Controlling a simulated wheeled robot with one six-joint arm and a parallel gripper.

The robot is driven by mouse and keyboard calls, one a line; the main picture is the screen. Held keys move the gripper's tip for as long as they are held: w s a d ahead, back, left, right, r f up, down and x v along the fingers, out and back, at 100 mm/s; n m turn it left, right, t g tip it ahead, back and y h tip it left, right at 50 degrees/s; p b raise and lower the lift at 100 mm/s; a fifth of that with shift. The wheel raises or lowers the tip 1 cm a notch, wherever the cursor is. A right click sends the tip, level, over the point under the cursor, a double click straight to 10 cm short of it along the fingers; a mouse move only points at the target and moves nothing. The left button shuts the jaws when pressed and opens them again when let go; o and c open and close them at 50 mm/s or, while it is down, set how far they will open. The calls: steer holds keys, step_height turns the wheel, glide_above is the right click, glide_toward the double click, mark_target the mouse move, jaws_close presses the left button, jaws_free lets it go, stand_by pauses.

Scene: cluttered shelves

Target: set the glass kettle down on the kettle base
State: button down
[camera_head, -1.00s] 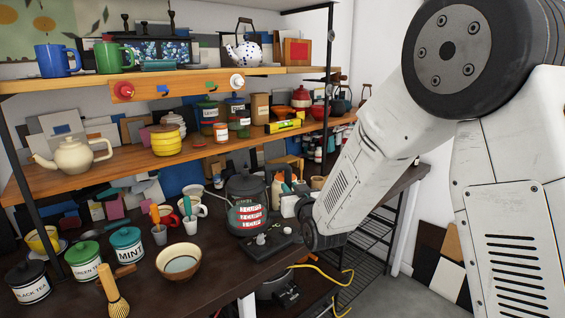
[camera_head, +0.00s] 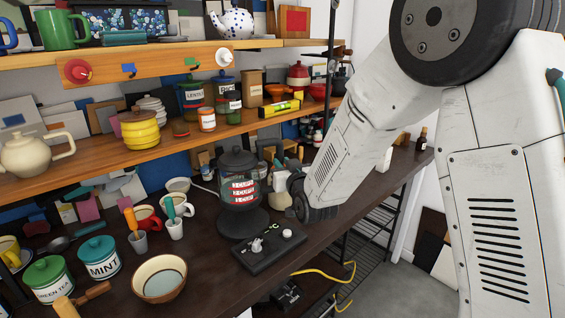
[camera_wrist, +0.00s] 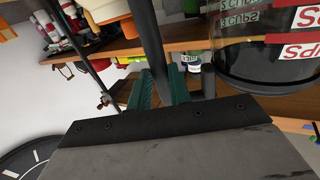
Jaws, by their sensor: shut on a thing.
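The glass kettle (camera_head: 240,188) has a black lid, a dark bottom and red-and-white cup labels. It is upright over the round plate of the black kettle base (camera_head: 243,223). I cannot tell whether it touches the plate. The base's control panel (camera_head: 270,252) extends toward the front right. My gripper (camera_wrist: 160,88) has its green fingers shut on the black kettle handle (camera_wrist: 150,38) in the wrist view. The kettle's lower glass (camera_wrist: 265,45) shows at upper right there. In the head view the gripper is at the kettle's right, mostly hidden by my arm.
A bowl (camera_head: 160,278), a mint canister (camera_head: 99,259) and cups with utensils (camera_head: 174,227) stand left of the base. The wooden shelf (camera_head: 190,140) with jars and pots runs behind and above. The worktop's front edge lies just beyond the control panel.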

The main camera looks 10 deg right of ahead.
step_height(320, 180, down, 6)
stand_by(0.6)
steer(key=shift+f, duration=0.6)
stand_by(0.4)
steer(key=c, duration=1.2)
jaws_free()
steer(key=shift+f, duration=0.1)
steer(key=shift+s, duration=0.1)
